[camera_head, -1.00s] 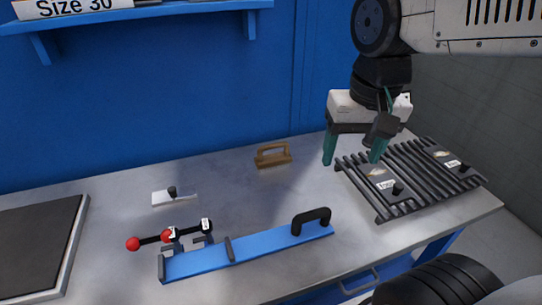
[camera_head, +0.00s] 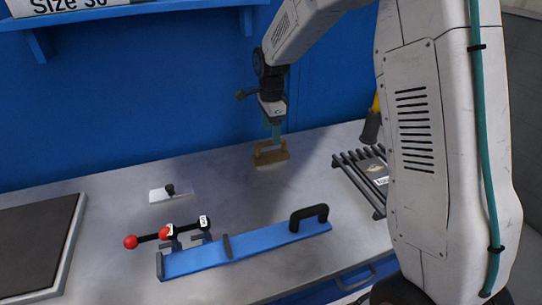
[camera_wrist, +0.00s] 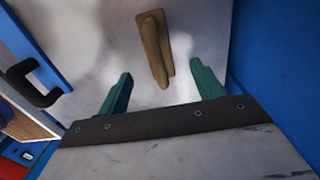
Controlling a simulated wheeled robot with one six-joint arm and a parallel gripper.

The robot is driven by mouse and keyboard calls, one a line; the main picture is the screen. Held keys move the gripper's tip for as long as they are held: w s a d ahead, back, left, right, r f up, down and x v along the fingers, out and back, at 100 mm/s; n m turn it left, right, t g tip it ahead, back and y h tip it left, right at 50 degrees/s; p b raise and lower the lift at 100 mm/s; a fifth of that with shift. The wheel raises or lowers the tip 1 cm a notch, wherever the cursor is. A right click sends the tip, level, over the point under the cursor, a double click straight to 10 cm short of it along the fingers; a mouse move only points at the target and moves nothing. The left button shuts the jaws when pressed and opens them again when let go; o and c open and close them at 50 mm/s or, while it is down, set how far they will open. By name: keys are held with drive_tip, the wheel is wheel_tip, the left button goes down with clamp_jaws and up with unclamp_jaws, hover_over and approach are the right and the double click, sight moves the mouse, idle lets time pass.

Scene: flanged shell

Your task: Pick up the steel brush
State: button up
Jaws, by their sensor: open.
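The brush (camera_head: 270,158), with its brown wooden handle, stands on the grey bench near the blue back wall. In the wrist view the brush (camera_wrist: 153,45) lies mostly beyond the fingertips, its near end showing between them. My gripper (camera_head: 274,138) points down right over the brush in the head view. In the wrist view my gripper (camera_wrist: 161,70) is open, with a teal finger on either side and nothing held. Its remaining height above the handle is hard to tell. The brush's bristles are not clearly visible.
A blue fixture (camera_head: 245,250) with a black handle and red-knobbed levers lies in front. A small white plate with a black knob (camera_head: 170,190) is to the left. A black slatted rack (camera_head: 360,180) is at right, partly behind my arm. Bench around the brush is clear.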

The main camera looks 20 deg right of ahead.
sight(270, 141)
drive_tip(key=f, duration=0.7)
drive_tip(key=shift+s+a+f, duration=0.15)
drive_tip(key=shift+a+f, duration=0.05)
drive_tip(key=c, duration=1.2)
drive_tip(key=shift+o, duration=0.2)
drive_tip(key=shift+r, duration=0.1)
drive_tip(key=shift+r, duration=0.45)
drive_tip(key=r, duration=0.1)
drive_tip(key=s+r, duration=0.1)
drive_tip(key=shift+d+r, duration=0.1)
drive_tip(key=shift+r, duration=0.25)
drive_tip(key=s+d+r, duration=0.1)
drive_tip(key=s+d, duration=0.1)
drive_tip(key=s, duration=1.3)
drive_tip(key=shift+r, duration=0.15)
